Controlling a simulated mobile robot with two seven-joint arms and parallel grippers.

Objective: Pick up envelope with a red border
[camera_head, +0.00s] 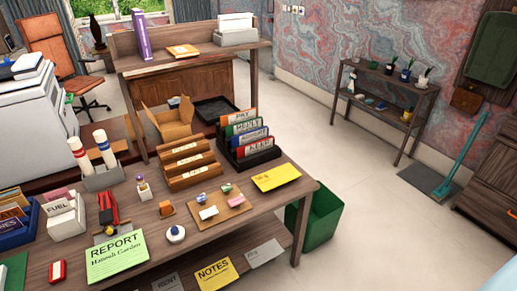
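I cannot make out an envelope with a red border in the head view. White papers or envelopes (236,23) stand in a pale holder (236,40) on the raised back shelf; no red edge is clear on them. A light holder (66,222) at the left of the desk has cards, one marked FUEL. An orange flat item (183,51) lies on the back shelf. Neither of my grippers is in view.
The wooden desk (265,212) bears a green REPORT sheet (117,254), a yellow sheet (276,177), a black file rack (248,157) and wooden card holders (187,165). A green bin (322,217) stands right of it. The floor (375,235) beyond is clear.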

